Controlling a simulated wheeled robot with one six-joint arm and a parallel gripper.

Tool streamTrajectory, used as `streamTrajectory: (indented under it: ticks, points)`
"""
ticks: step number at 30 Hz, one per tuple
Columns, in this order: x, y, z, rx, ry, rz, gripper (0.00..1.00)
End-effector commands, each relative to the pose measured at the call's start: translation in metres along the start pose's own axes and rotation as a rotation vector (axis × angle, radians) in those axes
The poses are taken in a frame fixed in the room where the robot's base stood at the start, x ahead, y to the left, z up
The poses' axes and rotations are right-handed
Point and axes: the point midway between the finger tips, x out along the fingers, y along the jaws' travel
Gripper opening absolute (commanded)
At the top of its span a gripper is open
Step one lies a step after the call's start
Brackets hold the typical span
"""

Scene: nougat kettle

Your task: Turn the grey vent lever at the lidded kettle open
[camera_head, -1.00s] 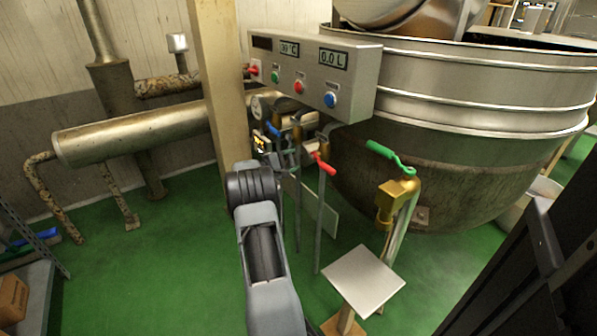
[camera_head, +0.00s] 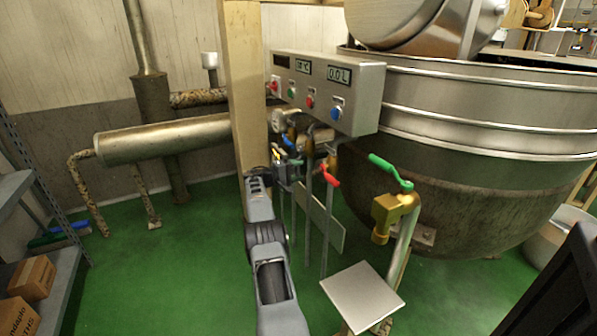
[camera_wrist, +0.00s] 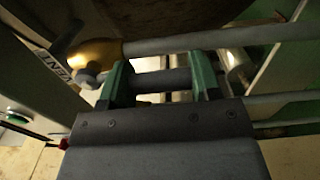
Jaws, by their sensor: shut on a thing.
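In the wrist view, my gripper (camera_wrist: 160,66) has its two green fingers on either side of a short dark-grey bar, which I take to be the grey vent lever (camera_wrist: 162,82). A brass valve body (camera_wrist: 95,52) with a grey round end sits just left of the fingers, beside a partly readable label (camera_wrist: 55,65). In the head view, my gripper (camera_head: 286,163) is among the small valves and pipes below the control box; the lever is too small and hidden to make out there. The large steel kettle (camera_head: 470,110) stands to the right.
The control box (camera_head: 325,90) with buttons and displays hangs just above my gripper. A red lever (camera_head: 329,174), a green lever (camera_head: 390,171) on a brass valve (camera_head: 390,213), and vertical pipes stand close on the right. A beige post (camera_head: 246,90) is close behind.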

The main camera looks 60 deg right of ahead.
Motion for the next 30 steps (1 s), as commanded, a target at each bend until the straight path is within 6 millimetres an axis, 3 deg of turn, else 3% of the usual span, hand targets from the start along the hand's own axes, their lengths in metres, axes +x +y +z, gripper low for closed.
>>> streamTrajectory:
  ticks: [26,27,30]
  points:
    - [-0.0036,0.0004,-0.0077,0.043,0.007,0.001,0.15]
    - [-0.0038,0.0004,-0.0077,0.043,0.007,0.001,0.61]
    - [-0.0049,0.0005,-0.0081,0.043,0.007,0.001,0.71]
